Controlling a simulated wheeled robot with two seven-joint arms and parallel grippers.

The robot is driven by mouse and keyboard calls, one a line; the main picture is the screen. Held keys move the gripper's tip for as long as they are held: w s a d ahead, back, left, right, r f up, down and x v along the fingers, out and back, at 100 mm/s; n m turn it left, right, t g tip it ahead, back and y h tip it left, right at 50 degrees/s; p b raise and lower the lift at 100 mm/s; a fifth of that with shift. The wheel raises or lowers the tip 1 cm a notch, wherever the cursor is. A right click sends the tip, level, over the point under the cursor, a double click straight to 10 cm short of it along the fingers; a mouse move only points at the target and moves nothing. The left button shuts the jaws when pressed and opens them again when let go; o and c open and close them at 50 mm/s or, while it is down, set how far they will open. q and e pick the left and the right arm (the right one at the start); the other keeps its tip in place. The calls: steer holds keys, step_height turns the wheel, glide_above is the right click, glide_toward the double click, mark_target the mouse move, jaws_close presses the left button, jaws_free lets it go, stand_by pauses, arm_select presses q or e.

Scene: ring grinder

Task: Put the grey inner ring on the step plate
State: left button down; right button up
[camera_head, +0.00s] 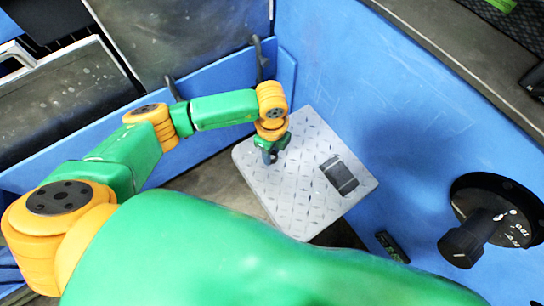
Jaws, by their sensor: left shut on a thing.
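The step plate (305,207) is a light grey plate with a raised diamond pattern, lying between blue walls right of the middle. My left gripper (270,156) points down over the plate's back left part. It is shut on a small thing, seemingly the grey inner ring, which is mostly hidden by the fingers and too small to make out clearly. I cannot tell whether it touches the plate. My right gripper is not in view.
A dark rectangular block (339,175) lies on the plate's right part. A blue wall (390,100) with a black knob (470,240) rises on the right. A low blue wall (215,80) with dark handles runs behind. Bare plate shows between the gripper and the dark block.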

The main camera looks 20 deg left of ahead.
arm_select(q)
steer(key=shift+w+a+f+b, duration=0.1)
steer(key=shift+f+b, duration=0.05)
steer(key=shift+f, duration=0.8)
steer(key=shift+w+a+f+b, duration=0.1)
steer(key=shift+f+b, duration=0.05)
steer(key=shift+f, duration=0.75)
steer(key=shift+f, duration=0.1)
steer(key=shift+c, duration=2.4)
jaws_free()
steer(key=shift+r, duration=0.4)
step_height(320, 180, up, 12)
steer(key=p, duration=0.2)
steer(key=shift+f, duration=0.25)
